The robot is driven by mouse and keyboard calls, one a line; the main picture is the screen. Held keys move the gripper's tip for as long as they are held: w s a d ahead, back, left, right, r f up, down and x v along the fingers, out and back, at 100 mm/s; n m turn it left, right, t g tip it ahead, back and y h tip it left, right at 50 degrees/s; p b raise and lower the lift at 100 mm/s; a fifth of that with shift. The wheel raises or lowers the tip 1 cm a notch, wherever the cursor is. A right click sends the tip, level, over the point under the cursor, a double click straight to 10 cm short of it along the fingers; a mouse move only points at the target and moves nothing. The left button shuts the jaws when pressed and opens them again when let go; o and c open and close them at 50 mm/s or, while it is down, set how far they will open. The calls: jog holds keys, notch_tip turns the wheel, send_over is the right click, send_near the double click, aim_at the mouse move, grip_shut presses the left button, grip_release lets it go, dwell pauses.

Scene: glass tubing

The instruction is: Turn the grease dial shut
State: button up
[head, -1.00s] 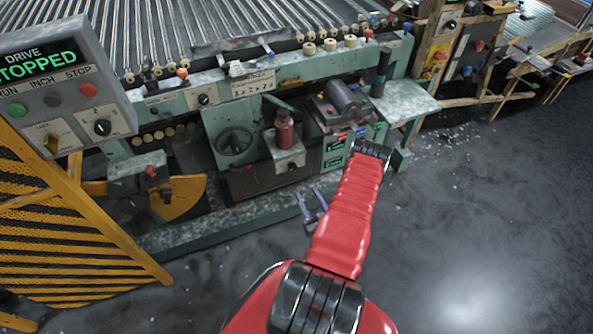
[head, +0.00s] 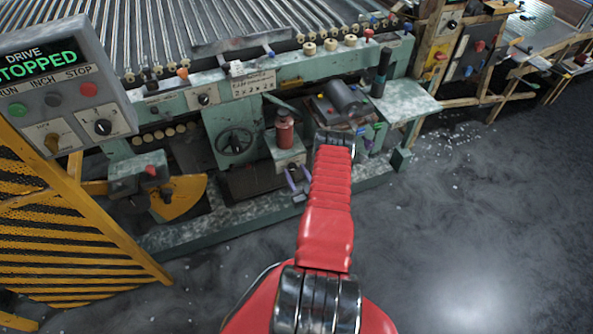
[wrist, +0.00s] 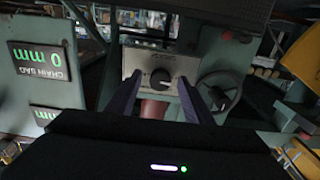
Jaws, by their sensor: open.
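The grease dial is a dark round knob (wrist: 160,78) with a pale pointer mark. It sits on a grey box (wrist: 181,67) below a red bottle (head: 284,128). The wrist view shows this upside down, with part of the bottle (wrist: 153,109) between my fingers. My gripper (head: 297,178) has two purple fingers, open and empty, in front of the box in the head view. In the wrist view my gripper (wrist: 160,80) frames the knob between its fingertips; I cannot tell whether they touch it. In the head view the knob is mostly hidden by the fingers.
A handwheel (head: 235,142) is left of the box. The green chain sag display (wrist: 41,60) is on the other side. A yellow guard (head: 75,240) and a control panel reading STOPPED (head: 62,95) stand at the left. Open floor (head: 480,230) lies to the right.

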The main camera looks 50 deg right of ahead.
jog(key=shift+w+d, duration=0.25)
jog(key=shift+w, duration=0.2)
jog(key=c, duration=1)
